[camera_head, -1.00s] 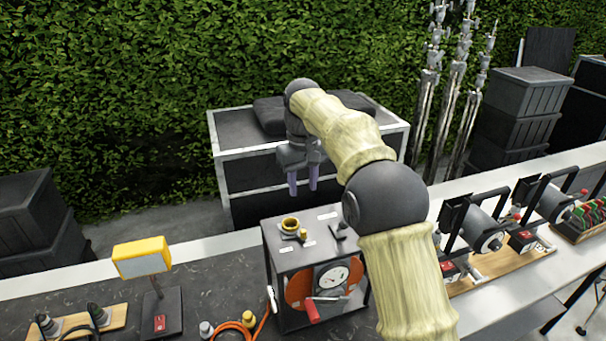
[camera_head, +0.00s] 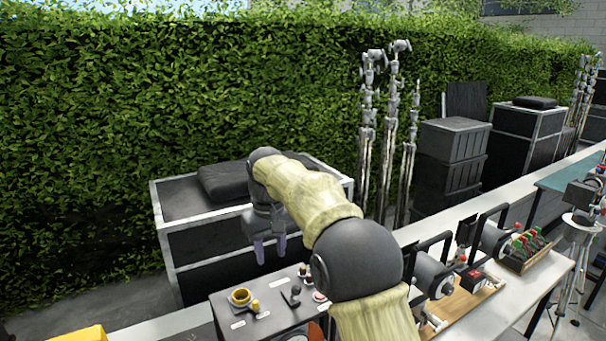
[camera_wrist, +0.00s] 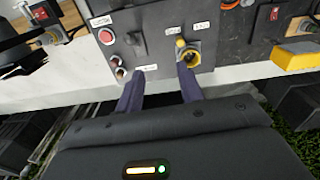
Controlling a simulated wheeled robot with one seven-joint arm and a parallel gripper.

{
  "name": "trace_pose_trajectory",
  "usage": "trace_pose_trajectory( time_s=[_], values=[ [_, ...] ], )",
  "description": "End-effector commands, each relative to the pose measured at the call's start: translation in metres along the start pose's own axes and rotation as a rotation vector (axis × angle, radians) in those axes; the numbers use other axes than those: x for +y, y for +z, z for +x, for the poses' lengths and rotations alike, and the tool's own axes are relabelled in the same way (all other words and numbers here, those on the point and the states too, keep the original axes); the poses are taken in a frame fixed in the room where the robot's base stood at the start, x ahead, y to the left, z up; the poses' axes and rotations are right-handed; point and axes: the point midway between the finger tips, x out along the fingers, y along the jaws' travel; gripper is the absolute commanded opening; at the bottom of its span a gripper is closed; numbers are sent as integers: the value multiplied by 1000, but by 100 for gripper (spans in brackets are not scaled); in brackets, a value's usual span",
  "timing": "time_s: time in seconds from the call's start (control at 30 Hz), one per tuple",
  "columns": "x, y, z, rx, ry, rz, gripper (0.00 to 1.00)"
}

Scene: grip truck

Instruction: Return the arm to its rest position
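My gripper (camera_head: 271,252) hangs from my raised, bent arm, with its two purple fingers pointing down above a dark control box. The fingers are apart with nothing between them, and it also shows in the wrist view (camera_wrist: 160,88). The control box (camera_head: 262,322) carries a yellow ring socket (camera_head: 240,296) and small knobs on top. In the wrist view the yellow socket (camera_wrist: 188,56) lies just beyond one fingertip, and a red button (camera_wrist: 106,37) lies beyond the other. No contact with the box can be made out.
A large dark case with pale edges (camera_head: 200,245) stands behind the gripper, bearing a black cushion (camera_head: 222,183). Cable reels (camera_head: 432,275) sit on a wooden board to the right. Metal stands (camera_head: 388,150) and stacked crates (camera_head: 452,155) stand at the back before a hedge.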

Motion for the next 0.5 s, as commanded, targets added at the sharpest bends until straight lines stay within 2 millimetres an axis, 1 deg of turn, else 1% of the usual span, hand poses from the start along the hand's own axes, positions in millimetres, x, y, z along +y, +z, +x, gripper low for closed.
trace_pose_trajectory(
  time_s=[0.03,0.17,0.2,0.37,0.5],
  values=[
    [11,11,8,4,2,26,37],
    [33,35,25,26,9,86,37],
    [39,44,30,32,11,105,37],
    [61,82,53,59,19,184,37],
    [76,121,74,81,26,252,37]
  ],
)
